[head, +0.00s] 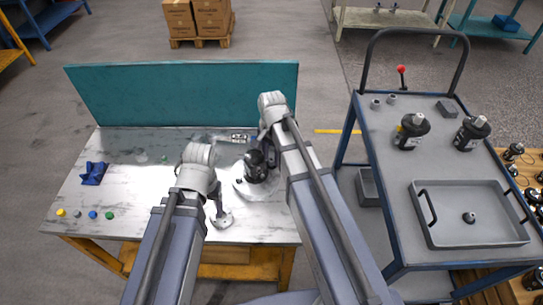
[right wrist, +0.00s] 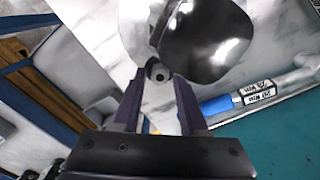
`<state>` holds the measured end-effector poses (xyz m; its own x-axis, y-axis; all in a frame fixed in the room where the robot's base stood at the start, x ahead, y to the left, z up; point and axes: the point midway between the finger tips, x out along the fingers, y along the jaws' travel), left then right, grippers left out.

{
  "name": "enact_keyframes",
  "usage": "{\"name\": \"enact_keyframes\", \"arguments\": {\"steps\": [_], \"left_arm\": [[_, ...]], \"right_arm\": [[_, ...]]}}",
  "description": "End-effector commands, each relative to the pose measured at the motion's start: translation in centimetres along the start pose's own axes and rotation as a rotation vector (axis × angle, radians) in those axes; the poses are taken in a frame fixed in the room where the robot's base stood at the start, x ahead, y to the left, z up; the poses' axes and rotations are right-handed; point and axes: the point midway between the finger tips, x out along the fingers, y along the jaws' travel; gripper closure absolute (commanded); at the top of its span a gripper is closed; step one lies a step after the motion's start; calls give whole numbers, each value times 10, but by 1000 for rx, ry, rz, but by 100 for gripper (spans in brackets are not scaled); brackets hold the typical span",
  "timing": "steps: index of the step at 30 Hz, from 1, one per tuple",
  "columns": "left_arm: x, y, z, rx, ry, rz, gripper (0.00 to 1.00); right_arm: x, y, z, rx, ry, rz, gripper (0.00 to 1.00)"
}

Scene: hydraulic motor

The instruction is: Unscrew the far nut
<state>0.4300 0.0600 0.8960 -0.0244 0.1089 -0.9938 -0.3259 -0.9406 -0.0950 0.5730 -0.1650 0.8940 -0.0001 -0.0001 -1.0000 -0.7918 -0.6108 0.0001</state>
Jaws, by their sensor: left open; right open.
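The black hydraulic motor (head: 256,168) stands on a round pale plate (head: 240,190) on the workbench, partly hidden by my right arm. In the right wrist view its shiny dark body (right wrist: 205,35) fills the top. A small grey nut with a dark hole (right wrist: 158,72) sits beside the body, at the mouth of my right gripper (right wrist: 158,92). The right jaws are open, one on each side just below the nut; I cannot tell if they touch it. My left gripper (head: 221,212) is open, low over the bench, left of and nearer than the motor.
A blue cloth (head: 93,173) and several coloured caps lie at the left. The cart (head: 400,180) at the right holds two motors and a grey tray (head: 435,235).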

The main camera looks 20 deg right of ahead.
Motion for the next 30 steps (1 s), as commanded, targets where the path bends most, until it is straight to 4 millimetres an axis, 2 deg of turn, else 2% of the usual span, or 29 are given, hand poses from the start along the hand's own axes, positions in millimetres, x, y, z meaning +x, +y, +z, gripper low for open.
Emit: {"name": "enact_keyframes", "arguments": {"steps": [12,18,22,30], "left_arm": [[0,0,0,0,0,0,31],[0,0,0,0,0,0,31],[0,0,0,0,0,0,31],[0,0,0,0,0,0,31]], "right_arm": [[0,0,0,578,0,0,57],[0,0,0,806,0,0,57],[0,0,0,862,0,0,57],[0,0,0,866,0,0,57]]}}
